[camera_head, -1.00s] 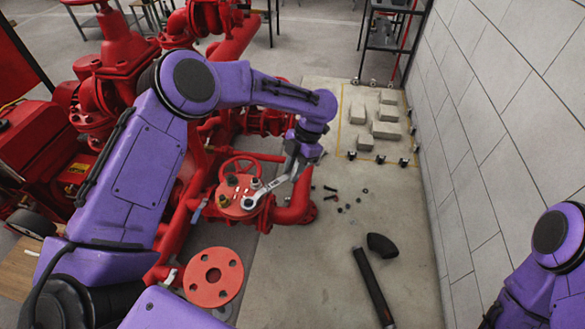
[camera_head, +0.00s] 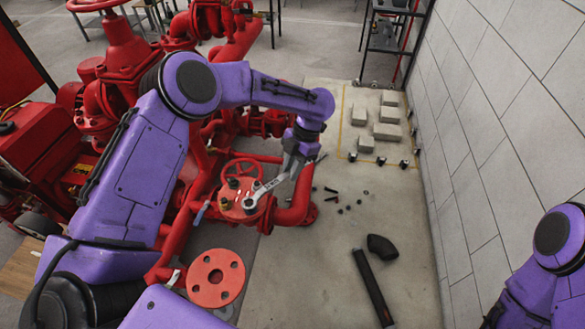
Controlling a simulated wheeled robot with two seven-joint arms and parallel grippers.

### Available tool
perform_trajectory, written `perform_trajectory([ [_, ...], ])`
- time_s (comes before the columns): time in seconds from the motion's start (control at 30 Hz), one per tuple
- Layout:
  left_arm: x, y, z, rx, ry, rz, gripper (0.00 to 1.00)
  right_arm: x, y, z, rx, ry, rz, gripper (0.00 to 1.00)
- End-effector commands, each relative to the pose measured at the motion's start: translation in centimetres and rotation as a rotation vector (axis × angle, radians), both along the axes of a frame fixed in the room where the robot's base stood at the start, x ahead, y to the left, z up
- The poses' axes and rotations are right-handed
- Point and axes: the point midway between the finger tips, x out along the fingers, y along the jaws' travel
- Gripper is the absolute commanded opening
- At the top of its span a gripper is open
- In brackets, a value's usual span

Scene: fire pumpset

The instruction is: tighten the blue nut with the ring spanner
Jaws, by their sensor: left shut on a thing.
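My left gripper (camera_head: 294,166) is shut on the ring spanner (camera_head: 270,188), a grey metal tool, above the red pump pipework. The spanner slants from the gripper down and left. Its ring end lies over the near right edge of the red round flange cover (camera_head: 237,201), where dark studs stand up. The blue nut cannot be made out; the ring end may be hiding it. I cannot tell whether the ring is seated around a nut. Part of my right arm shows at the lower right, but its gripper is out of view.
A loose-looking red flange (camera_head: 215,278) is at the lower left. Small dark parts (camera_head: 341,209), a black pipe (camera_head: 373,289) and an elbow (camera_head: 382,246) lie on the floor. A block wall (camera_head: 490,150) bounds the right.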

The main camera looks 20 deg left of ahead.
Motion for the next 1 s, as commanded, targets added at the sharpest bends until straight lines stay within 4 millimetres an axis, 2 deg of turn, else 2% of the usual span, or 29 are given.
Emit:
perform_trajectory([
  [0.03,0.0,0.0,0.7,0.0,-0.001,0.001,0.0,0.0,0.0,0.6,0.0,0.0,0.0,0.43],
  [0.6,0.0,0.0,4.0,0.0,0.0,0.001,0.0,0.0,0.0,3.5,0.0,0.0,0.0,0.43],
  [1.0,0.0,0.0,3.7,-0.001,0.001,0.006,0.0,0.0,0.0,3.4,0.0,0.0,0.0,0.43],
])
